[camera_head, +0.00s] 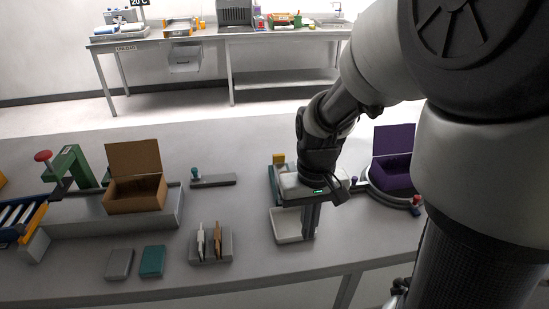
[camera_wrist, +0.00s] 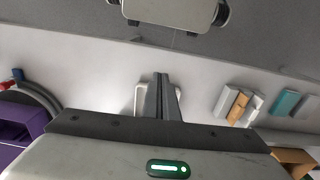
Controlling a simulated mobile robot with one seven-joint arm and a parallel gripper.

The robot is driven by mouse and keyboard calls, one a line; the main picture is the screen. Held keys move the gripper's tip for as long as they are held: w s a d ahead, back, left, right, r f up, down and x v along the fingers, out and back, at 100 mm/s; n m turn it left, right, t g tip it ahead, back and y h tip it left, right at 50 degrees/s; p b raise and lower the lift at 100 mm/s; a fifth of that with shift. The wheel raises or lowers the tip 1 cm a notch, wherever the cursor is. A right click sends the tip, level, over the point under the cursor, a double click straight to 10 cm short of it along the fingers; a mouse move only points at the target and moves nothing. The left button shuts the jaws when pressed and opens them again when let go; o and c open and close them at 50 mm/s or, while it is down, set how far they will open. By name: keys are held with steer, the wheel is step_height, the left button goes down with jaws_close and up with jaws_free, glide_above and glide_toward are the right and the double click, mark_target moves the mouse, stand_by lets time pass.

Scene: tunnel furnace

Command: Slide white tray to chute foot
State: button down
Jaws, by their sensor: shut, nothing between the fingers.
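My gripper (camera_head: 310,238) points down at the tray's right side, shut with nothing held. In the wrist view the shut fingers (camera_wrist: 161,78) cover part of the tray (camera_wrist: 139,100), whose pale rim shows beside them. I cannot tell whether the fingers touch the tray. My wrist hides part of the green-sided unit, and I cannot make out which part is the chute foot.
A holder (camera_head: 211,250) with upright pieces stands left of the tray. A grey block (camera_head: 119,263) and teal block (camera_head: 152,261) lie farther left. An open cardboard box (camera_head: 136,192) is at back left; a purple box (camera_head: 392,172) is at right. Table in front of the tray is clear.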

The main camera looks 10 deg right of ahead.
mark_target(299, 235)
step_height(299, 235, down, 9)
steer(key=shift+s+r+b, duration=0.1)
steer(key=shift+s+b, duration=0.05)
steer(key=shift+b, duration=0.8)
steer(key=w, duration=0.3)
steer(key=shift+w+f, duration=0.15)
steer(key=shift+f, duration=0.05)
steer(key=shift+w+r, duration=0.1)
steer(key=shift+w, duration=0.35)
steer(key=shift+w+a, duration=0.1)
steer(key=shift+w, duration=1)
steer(key=shift+s, duration=0.2)
